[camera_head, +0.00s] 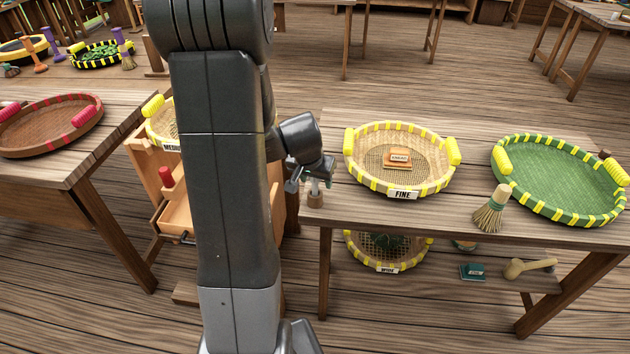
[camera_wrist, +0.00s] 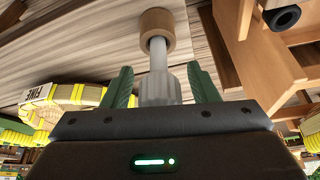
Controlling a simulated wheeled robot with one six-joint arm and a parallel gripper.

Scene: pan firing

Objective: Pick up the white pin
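The white pin (camera_wrist: 158,68) stands between my gripper's green fingers in the wrist view, with its wider part low between them. One end of the pin meets a round wooden piece (camera_wrist: 157,22). My gripper (camera_wrist: 162,86) is open around the pin, with a narrow gap visible on each side. In the head view my gripper (camera_head: 311,178) is above the left corner of the middle table, where the wooden piece (camera_head: 315,199) sits. The pin is small and partly hidden there by the gripper.
The middle table (camera_head: 440,209) also holds a sieve labelled FINE (camera_head: 447,177), a green tray (camera_head: 560,175) and a brush (camera_head: 491,212). A wooden cabinet (camera_head: 176,215) with an open drawer is left of it, partly behind my arm. A brown tray (camera_head: 45,128) lies on the left table.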

